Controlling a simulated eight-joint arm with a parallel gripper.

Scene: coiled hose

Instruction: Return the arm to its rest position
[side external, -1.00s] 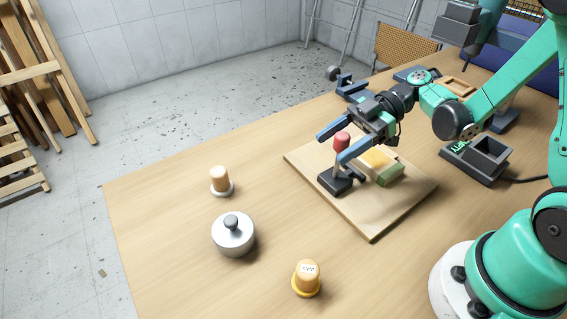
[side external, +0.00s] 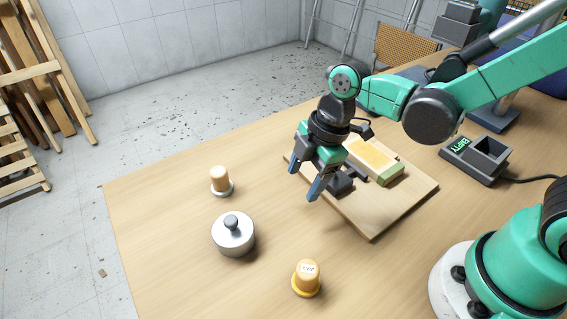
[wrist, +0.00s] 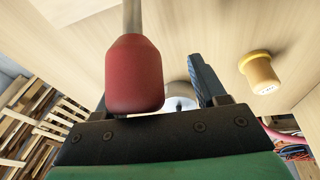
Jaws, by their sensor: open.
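My gripper (side external: 305,183) points down over the table, at the left edge of the wooden board (side external: 395,213). Its blue fingers are apart with nothing visible held between them. In the wrist view one blue finger (wrist: 205,80) shows; the other is not visible. A red knob (wrist: 133,75) on a grey rod looms large there, close to the gripper's body; I cannot tell if they touch. In the side view the gripper hides the knob, and only part of its dark base (side external: 341,184) shows on the board.
A yellow-and-green block (side external: 373,160) lies on the board. A grey box (side external: 485,157) reading EMPTY stands right. Table between is clear.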

